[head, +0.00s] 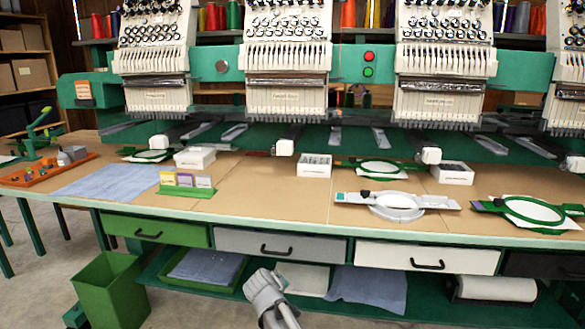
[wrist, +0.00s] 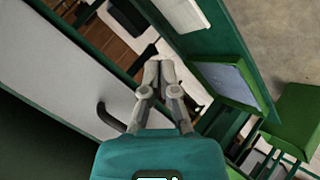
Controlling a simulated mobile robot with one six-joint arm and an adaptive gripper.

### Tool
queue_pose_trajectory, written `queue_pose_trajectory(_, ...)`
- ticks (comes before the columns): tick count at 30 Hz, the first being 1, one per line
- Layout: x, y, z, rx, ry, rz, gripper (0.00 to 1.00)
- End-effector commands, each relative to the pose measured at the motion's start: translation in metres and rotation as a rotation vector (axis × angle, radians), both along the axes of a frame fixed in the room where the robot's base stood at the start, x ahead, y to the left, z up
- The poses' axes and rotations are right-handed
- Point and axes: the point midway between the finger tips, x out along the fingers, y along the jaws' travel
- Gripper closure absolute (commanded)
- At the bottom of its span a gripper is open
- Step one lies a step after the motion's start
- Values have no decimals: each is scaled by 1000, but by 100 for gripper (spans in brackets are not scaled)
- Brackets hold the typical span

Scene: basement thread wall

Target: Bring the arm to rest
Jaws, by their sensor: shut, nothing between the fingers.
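My gripper (wrist: 158,66) shows in the wrist view, with its grey fingers together and nothing between them. It is in the air in front of the bench, near the drawer fronts. A grey drawer (wrist: 62,62) with a dark handle lies to the left of the fingers in that view. In the head view a grey part of my arm (head: 270,295) rises from the bottom edge, in front of the lower shelf. The fingers cannot be made out there.
The bench top (head: 270,185) holds embroidery hoops, white boxes and a blue cloth (head: 105,181). Below it are a green drawer (head: 155,230), the grey drawer (head: 280,245) and a white drawer (head: 427,257). A green bin (head: 110,290) stands on the floor at left.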

Motion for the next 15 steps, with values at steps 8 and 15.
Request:
queue_pose_trajectory(8,-54,-97,-31,163,223,-245,100)
queue_pose_trajectory(15,-110,-152,-49,320,414,-418,100)
